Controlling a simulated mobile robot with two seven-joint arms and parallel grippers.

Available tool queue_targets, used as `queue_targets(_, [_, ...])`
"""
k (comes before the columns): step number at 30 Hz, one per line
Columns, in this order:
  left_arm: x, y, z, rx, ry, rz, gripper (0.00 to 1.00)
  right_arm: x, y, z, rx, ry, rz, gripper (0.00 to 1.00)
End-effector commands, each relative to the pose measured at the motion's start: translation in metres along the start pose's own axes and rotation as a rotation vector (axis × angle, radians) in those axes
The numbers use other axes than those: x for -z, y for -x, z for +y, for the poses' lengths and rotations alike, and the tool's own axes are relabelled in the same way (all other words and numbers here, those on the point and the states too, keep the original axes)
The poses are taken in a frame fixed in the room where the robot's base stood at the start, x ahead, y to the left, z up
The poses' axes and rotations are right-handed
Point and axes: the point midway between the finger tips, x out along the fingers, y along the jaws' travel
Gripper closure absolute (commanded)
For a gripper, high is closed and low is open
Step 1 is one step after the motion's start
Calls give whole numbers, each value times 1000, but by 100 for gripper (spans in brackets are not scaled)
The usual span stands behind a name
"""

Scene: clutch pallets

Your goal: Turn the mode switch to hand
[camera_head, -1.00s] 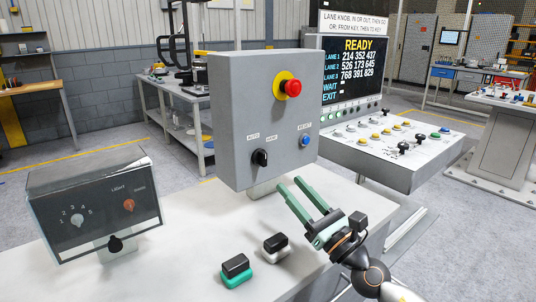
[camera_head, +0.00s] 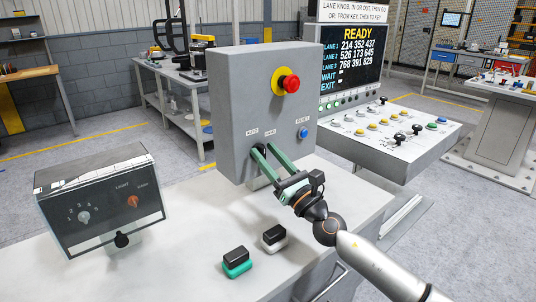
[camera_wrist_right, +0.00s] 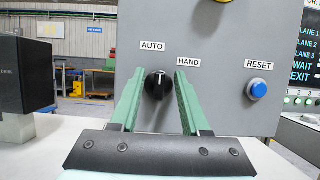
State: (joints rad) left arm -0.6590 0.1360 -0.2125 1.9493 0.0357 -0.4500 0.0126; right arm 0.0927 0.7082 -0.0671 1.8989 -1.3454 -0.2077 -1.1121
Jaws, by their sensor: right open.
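The mode switch is a black knob (camera_wrist_right: 157,84) on the front of the grey control box (camera_head: 232,110), with an AUTO label (camera_wrist_right: 152,46) to its upper left and a HAND label (camera_wrist_right: 188,62) to its upper right. Its white mark points roughly upward; I cannot tell exactly which label it is set to. My right gripper (camera_head: 264,149) has its green fingers apart, pointing at the panel. In the right wrist view its fingers (camera_wrist_right: 160,74) stand either side of the knob, with gaps visible; contact does not show. In the head view the fingers partly hide the knob. My left gripper is not in view.
A red emergency button (camera_head: 290,84) and a blue RESET button (camera_head: 303,132) are on the same box. A dial box (camera_head: 100,205) stands at left. Two small black-topped blocks, one with a green base (camera_head: 236,262) and one white (camera_head: 274,238), lie on the bench. A sloped console (camera_head: 390,145) stands at right.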

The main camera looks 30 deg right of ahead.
Motion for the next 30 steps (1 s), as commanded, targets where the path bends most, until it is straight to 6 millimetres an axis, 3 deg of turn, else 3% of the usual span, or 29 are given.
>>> queue_targets(3, [0,0,0,0,1,-1,50,0,0,0,0,0,0,56])
queue_targets(15, [1,0,1,-2,1,1,50,0,0,0,0,0,0,100])
queue_targets(30, [3,1,1,-3,1,3,50,0,0,0,2,-6,0,100])
